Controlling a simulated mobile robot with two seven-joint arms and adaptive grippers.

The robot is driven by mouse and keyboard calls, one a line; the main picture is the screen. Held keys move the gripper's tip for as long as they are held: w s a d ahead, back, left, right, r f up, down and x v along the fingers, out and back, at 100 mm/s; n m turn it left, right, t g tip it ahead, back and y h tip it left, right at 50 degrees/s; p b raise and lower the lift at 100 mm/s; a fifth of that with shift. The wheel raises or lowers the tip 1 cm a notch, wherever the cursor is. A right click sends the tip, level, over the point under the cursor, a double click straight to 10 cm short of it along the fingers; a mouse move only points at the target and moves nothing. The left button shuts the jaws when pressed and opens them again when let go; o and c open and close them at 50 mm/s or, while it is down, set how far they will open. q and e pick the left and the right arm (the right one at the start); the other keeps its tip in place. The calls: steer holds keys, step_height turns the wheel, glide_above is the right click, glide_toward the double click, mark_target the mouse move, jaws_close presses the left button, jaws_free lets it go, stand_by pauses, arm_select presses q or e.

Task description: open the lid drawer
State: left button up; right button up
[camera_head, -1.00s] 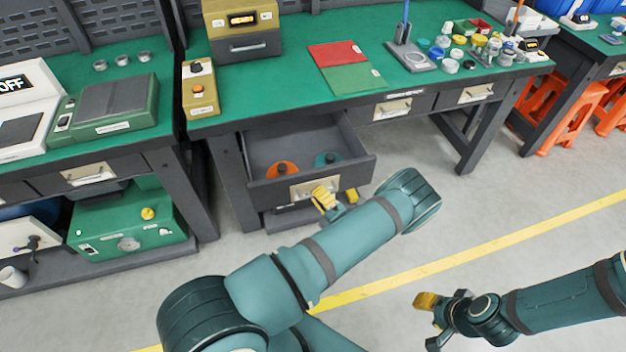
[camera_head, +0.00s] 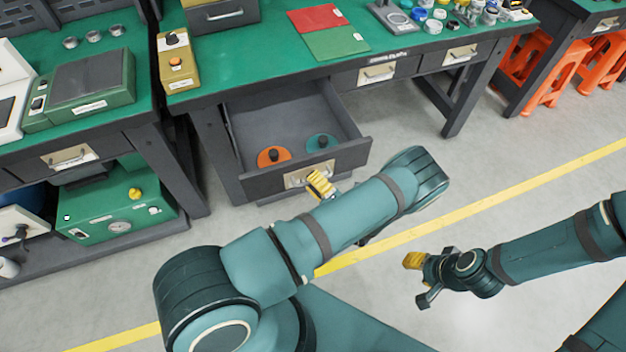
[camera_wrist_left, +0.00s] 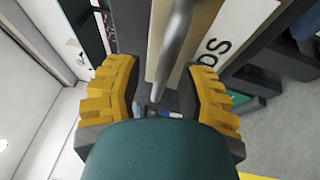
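The lid drawer (camera_head: 350,158) stands pulled out under the workbench, with an orange lid (camera_head: 273,156) and a teal lid (camera_head: 321,143) inside. Its front carries a pale plate with a metal handle (camera_head: 297,181). My left gripper (camera_head: 320,184) is at the drawer front, beside the handle, partly hidden by my arm. In the left wrist view, its yellow fingers (camera_wrist_left: 160,98) are apart, with the handle bar (camera_wrist_left: 172,50) between them and gaps on both sides. A label ending in "DS" (camera_wrist_left: 222,45) shows there. My right gripper (camera_head: 422,279) is open and empty, away from the bench.
The green-topped workbench (camera_head: 270,65) has two closed drawers (camera_head: 378,73) to the right. A green box (camera_head: 122,210) sits on the left bench's lower shelf. Orange stools (camera_head: 550,72) stand at the right. Open floor lies before the benches.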

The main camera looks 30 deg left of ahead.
arm_select(q)
steer(key=v, duration=0.7)
steer(key=shift+d, duration=0.25)
stand_by(0.6)
steer(key=s+a+f+n+g+h, duration=0.3)
steer(key=s+f+n+g+h, duration=0.15)
steer(key=s+n+g, duration=0.45)
steer(key=s+d+n+g+h, duration=0.45)
steer(key=s+n+h, duration=0.35)
steer(key=n+h, duration=0.2)
steer(key=w+d+r+n+t+h, duration=0.2)
steer(key=d+r+n+t+h, duration=0.1)
steer(key=d+n+h, duration=0.65)
steer(key=w+a+r+n+t+y, duration=0.1)
steer(key=w+a+r+n+t, duration=0.2)
steer(key=n, duration=0.9)
steer(key=w+r+t, duration=0.2)
steer(key=w+t, duration=0.1)
steer(key=shift+r, duration=0.35)
